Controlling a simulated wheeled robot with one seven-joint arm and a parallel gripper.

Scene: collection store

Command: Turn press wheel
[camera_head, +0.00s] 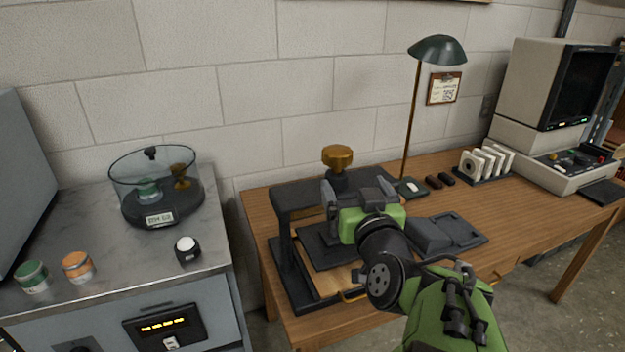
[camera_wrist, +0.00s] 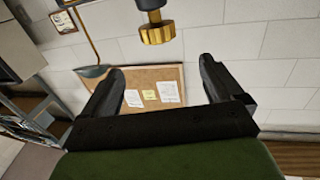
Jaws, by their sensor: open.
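The press (camera_head: 284,238) is a dark frame standing on the left part of the wooden desk. Its wheel is a brass, ridged knob (camera_head: 338,156) on a dark shaft above the top bar. In the wrist view the brass wheel (camera_wrist: 158,34) shows at the top middle, beyond the fingertips. My gripper (camera_head: 358,194) is in front of the press, below and slightly right of the wheel. In the wrist view my gripper (camera_wrist: 160,72) has its two dark fingers wide apart with nothing between them. The wheel is apart from the fingers. My arm hides part of the press.
A green lamp (camera_head: 437,50) stands behind the press. A dark tray (camera_head: 452,236) lies right of it. White holders (camera_head: 487,164) and a computer terminal (camera_head: 550,110) are farther right. A metal cabinet (camera_head: 215,240) with a glass-walled container (camera_head: 157,187) stands left.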

